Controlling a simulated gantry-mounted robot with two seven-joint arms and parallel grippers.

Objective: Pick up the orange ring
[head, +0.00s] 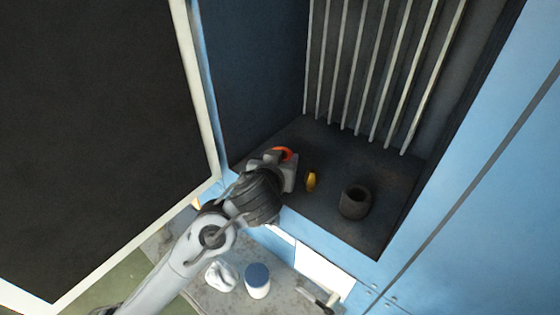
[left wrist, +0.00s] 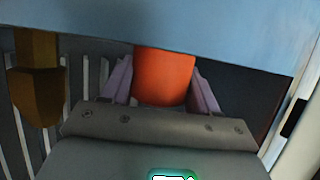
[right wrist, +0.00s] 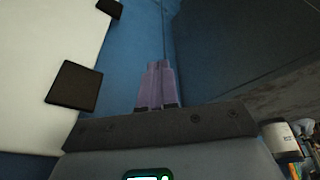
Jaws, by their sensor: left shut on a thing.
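The orange ring (head: 283,153) is inside the open cabinet, at the front left of its dark floor. In the head view it is partly hidden behind my left gripper (head: 279,158). In the left wrist view the orange ring (left wrist: 165,76) sits between the two purple fingers of my left gripper (left wrist: 163,82), which are shut on its sides. I cannot tell whether the ring is clear of the floor. In the right wrist view my right gripper (right wrist: 157,84) has its fingers together with nothing between them; it is not in the head view.
A yellow piece (head: 311,181) and a dark cup-like ring (head: 355,202) stand on the cabinet floor to the right. White bars (head: 372,70) line the cabinet's back. The open door (head: 205,100) is at left. A blue-lidded jar (head: 257,281) and white object (head: 221,276) are on the bench below.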

